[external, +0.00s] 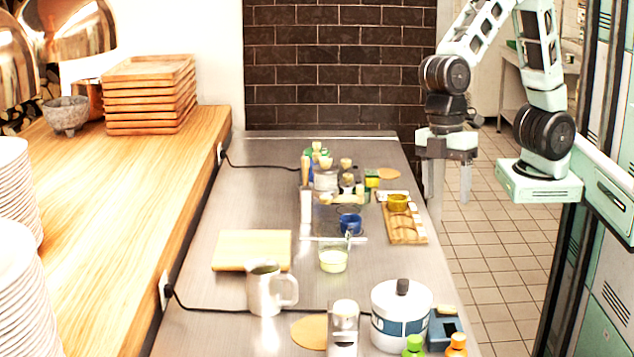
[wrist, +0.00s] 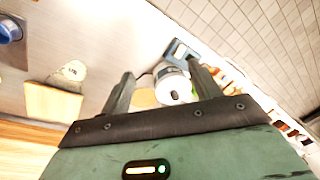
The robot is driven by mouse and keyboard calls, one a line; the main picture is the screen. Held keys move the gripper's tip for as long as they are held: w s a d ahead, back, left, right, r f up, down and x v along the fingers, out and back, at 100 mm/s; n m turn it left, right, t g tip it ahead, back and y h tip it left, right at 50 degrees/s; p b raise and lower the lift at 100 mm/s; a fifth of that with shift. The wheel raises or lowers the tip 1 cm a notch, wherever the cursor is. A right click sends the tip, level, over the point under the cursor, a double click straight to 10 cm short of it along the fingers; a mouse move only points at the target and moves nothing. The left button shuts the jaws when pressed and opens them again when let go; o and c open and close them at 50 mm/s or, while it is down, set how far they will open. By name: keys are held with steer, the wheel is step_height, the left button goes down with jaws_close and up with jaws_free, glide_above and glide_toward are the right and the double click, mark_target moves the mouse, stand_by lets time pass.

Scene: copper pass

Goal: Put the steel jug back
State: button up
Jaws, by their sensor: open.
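The steel jug (external: 264,291) stands upright on the steel counter (external: 215,310) in the external view. Its handle points right, and it stands in front of a pale wooden board (external: 252,250). My gripper (external: 449,200) is open and empty, its fingers pointing down past the counter's right edge, well away from the jug. In the wrist view, the open fingers (wrist: 160,92) frame the white lidded pot (wrist: 172,85) from a distance. I cannot make out the jug in that view; the gripper body may hide it.
A glass cup (external: 333,260), blue cup (external: 349,224) and wooden tray (external: 404,228) stand farther back. A cable (external: 215,309) crosses the counter.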

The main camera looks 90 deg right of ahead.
steer(key=s+d+f, duration=0.1)
steer(key=s+d, duration=0.2)
steer(key=s, duration=0.3)
steer(key=s+d+f+m+h, duration=0.1)
steer(key=s+d, duration=0.3)
steer(key=s, duration=0.2)
steer(key=shift+s+d+f, duration=0.2)
steer(key=shift+s+f, duration=0.1)
steer(key=shift+f, duration=0.1)
